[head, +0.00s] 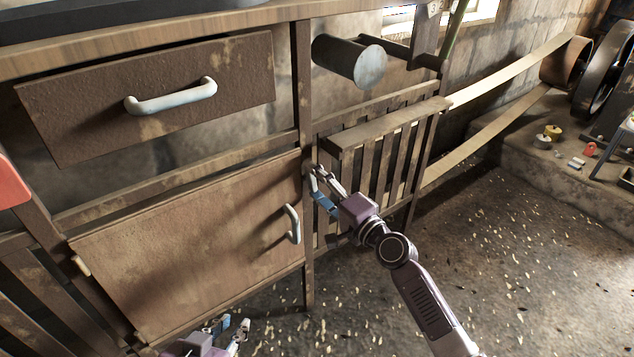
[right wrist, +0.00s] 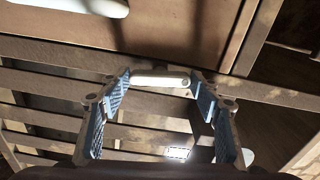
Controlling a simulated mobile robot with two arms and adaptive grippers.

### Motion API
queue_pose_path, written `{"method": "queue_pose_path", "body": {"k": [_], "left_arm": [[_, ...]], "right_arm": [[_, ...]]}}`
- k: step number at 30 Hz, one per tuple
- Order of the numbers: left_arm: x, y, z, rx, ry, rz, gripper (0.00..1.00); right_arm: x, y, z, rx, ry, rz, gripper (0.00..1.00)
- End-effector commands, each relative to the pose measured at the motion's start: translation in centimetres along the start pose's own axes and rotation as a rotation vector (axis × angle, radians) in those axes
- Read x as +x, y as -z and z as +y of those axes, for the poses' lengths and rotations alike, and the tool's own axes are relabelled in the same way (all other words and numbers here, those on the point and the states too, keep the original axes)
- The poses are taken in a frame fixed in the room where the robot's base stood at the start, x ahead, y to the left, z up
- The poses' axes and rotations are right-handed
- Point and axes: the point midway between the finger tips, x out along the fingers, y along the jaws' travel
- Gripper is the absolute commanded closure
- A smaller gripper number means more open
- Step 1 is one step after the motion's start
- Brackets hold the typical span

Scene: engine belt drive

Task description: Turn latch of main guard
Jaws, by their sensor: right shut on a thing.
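A small pale latch bar (right wrist: 158,82) with a round pivot at one end sits between my right fingertips in the right wrist view. In the head view, the latch (head: 313,184) is by the post right of a brown door panel (head: 190,250) with a pale handle (head: 293,224). My right gripper (head: 322,182) is shut on the latch, its fingertips at the two ends of the bar in the right wrist view (right wrist: 160,84). Its fingers partly hide the latch in the head view. My left gripper (head: 234,327) is low at the bottom edge, fingers apart and empty.
A slatted panel (head: 385,165) stands right behind my right gripper. A drawer (head: 150,95) with a pale handle is above the door. A grey cylinder (head: 362,62) juts out above the slats. A belt (head: 515,65) runs to wheels at the right. The floor in front is clear.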

Motion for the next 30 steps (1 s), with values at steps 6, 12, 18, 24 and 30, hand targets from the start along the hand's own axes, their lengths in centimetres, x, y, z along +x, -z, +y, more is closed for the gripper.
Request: {"method": "queue_pose_path", "body": {"k": [6, 12, 18, 24, 30], "left_arm": [[-0.4, -1.6, -0.2, -0.001, 0.004, -0.069, 0.79], [-0.6, -2.4, -0.3, -0.002, 0.005, -0.1, 0.79], [-0.6, -2.6, -0.3, -0.002, 0.006, -0.11, 0.79], [-0.6, -2.7, -0.3, -0.002, 0.006, -0.111, 0.79], [-0.6, -2.7, -0.3, -0.002, 0.006, -0.111, 0.79]], "right_arm": [[0.0, 0.1, 0.1, 0.102, -0.002, 0.001, 0.67], [0.0, 0.0, 0.1, 0.146, -0.002, 0.001, 0.67], [0.0, 0.0, 0.1, 0.16, -0.002, 0.001, 0.67], [0.0, 0.0, 0.1, 0.161, -0.002, 0.001, 0.67], [0.0, 0.0, 0.1, 0.16, -0.002, 0.001, 0.29]]}}
